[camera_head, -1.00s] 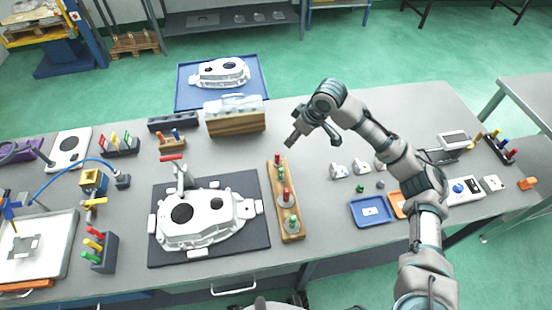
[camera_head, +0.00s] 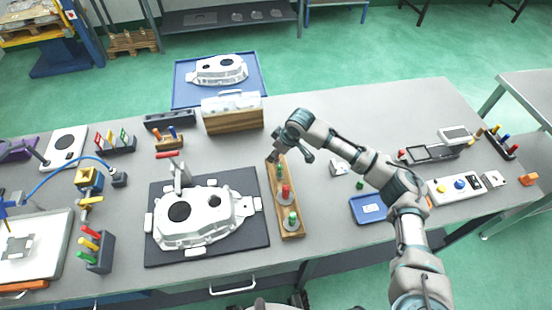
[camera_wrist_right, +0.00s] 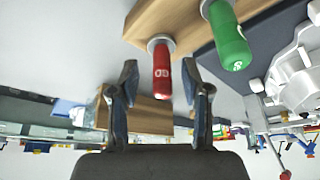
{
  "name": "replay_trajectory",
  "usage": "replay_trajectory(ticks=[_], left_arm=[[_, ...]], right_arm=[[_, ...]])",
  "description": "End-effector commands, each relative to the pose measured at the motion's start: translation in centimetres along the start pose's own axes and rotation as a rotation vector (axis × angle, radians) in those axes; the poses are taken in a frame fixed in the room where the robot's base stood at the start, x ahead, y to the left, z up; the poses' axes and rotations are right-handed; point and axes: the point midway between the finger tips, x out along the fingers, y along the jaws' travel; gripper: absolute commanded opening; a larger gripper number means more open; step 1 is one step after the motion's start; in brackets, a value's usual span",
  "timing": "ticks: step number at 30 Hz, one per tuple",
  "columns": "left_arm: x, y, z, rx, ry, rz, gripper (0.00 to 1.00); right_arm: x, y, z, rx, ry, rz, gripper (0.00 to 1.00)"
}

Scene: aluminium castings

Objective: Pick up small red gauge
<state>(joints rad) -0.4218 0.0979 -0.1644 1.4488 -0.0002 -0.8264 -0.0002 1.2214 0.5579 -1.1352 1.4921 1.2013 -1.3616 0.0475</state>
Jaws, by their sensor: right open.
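The small red gauge (camera_wrist_right: 162,72) stands at the end of the wooden rack (camera_wrist_right: 172,22) in the right wrist view. It shows between the two spread fingers of my right gripper (camera_wrist_right: 160,82), with gaps on both sides. In the head view my right gripper (camera_head: 276,156) is over the far end of the rack (camera_head: 291,234) and hides that gauge. A green gauge (camera_wrist_right: 229,38) stands beside it; it also shows in the head view (camera_head: 280,171). A larger red gauge (camera_head: 286,191) and another green gauge (camera_head: 292,218) stand nearer. My left gripper is not in view.
A white casting (camera_head: 196,222) on a dark mat (camera_head: 255,243) lies left of the rack. A wooden block with a clear cover (camera_head: 234,123) stands behind. A blue tray (camera_head: 367,209) and several small parts lie to the right, under my right arm.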

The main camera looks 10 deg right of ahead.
Motion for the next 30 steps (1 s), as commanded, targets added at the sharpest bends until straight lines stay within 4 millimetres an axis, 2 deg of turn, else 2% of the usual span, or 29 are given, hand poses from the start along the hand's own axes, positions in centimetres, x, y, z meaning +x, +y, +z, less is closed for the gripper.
replay_trajectory(ticks=[6, 12, 23, 26, 30], left_arm=[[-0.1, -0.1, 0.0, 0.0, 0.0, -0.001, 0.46], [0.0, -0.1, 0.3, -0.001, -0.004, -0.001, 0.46], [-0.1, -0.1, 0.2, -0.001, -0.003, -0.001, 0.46], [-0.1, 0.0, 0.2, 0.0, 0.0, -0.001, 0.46], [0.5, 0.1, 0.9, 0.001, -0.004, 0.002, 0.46]], right_arm=[[0.0, 0.0, 0.0, 0.0, 0.001, 0.001, 0.47], [0.0, 0.0, 0.0, 0.0, 0.0, 0.0, 0.0], [-0.2, 0.0, -0.1, 0.0, 0.001, 0.0, 0.0], [-1.4, 0.0, -0.7, -0.001, 0.003, 0.001, 0.0], [-4.1, 0.0, -1.8, -0.002, 0.005, 0.002, 0.0]])
